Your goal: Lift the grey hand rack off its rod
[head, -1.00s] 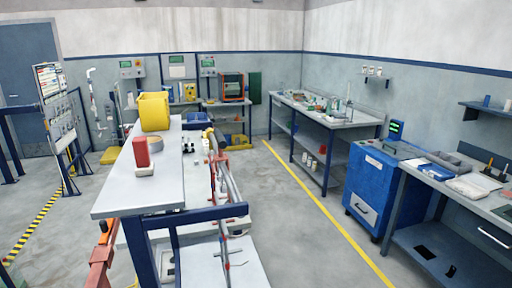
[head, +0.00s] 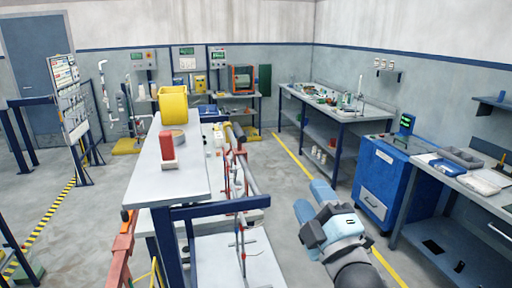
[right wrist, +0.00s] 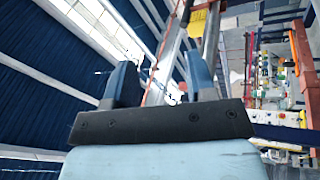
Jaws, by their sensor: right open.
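A slim grey rack (head: 242,240) with small red-tipped hooks hangs upright by the near end of a long rod (head: 248,181), right of the table in the head view. It looks like the grey hand rack; its top contact with the rod is too small to tell. My right gripper (head: 314,198) is to the right of the rack, apart from it, with its blue fingers spread and nothing between them. In the right wrist view my right gripper (right wrist: 160,82) shows two separate fingers; I cannot make out the rack there. My left gripper is out of view.
A grey-topped table (head: 150,185) with a red block (head: 167,148) and a yellow container (head: 173,104) stands left of the rod. A dark blue frame (head: 215,211) crosses before the rack. A blue cabinet (head: 380,185) stands right; open floor lies between.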

